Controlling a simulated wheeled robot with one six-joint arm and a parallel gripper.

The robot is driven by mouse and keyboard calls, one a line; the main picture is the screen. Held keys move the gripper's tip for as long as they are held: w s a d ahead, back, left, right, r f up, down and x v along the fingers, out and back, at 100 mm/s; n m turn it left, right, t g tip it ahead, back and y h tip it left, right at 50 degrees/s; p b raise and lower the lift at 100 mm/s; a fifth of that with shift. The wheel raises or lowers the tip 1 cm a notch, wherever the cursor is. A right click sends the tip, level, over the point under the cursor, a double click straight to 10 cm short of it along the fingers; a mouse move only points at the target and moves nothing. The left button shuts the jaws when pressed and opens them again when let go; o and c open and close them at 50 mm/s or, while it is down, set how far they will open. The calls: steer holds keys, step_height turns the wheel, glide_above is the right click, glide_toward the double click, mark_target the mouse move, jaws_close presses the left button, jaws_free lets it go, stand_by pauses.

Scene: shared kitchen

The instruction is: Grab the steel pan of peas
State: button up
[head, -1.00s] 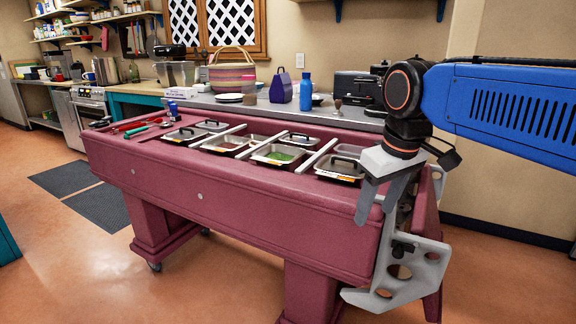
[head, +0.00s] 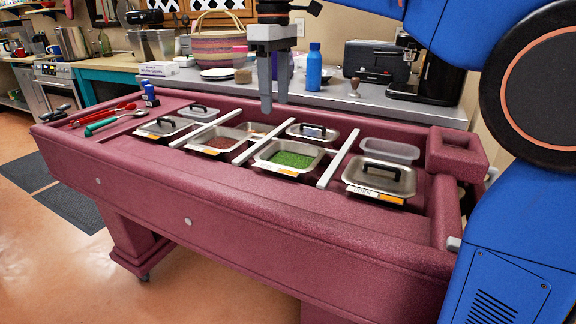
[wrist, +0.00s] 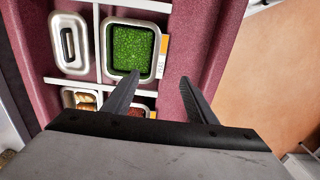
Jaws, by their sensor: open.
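The steel pan of peas (head: 288,165) sits uncovered in the maroon serving cart (head: 215,205), between two pale divider bars, its green peas showing. In the wrist view the pan (wrist: 107,70) lies beyond my fingertips, up and to the left. My gripper (head: 273,105) hangs fingers-down above the cart, behind and slightly left of the peas in the head view. Its two fingers are apart with nothing between them, as the wrist view (wrist: 162,83) also shows. An orange label is on the pan's edge.
A lidded pan (head: 380,179) stands right of the peas, and an open pan (head: 217,140) left. A smaller lidded pan (head: 312,132) is just behind. Red tongs (head: 103,115) lie at the cart's left end. A blue bottle (head: 314,68) stands on the counter behind.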

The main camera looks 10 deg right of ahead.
glide_above(277, 167)
steer(key=f, duration=1)
steer(key=shift+s+f, duration=0.3)
steer(key=shift+f, duration=0.1)
steer(key=shift+w+f, duration=0.2)
steer(key=shift+f, duration=2.75)
jaws_close()
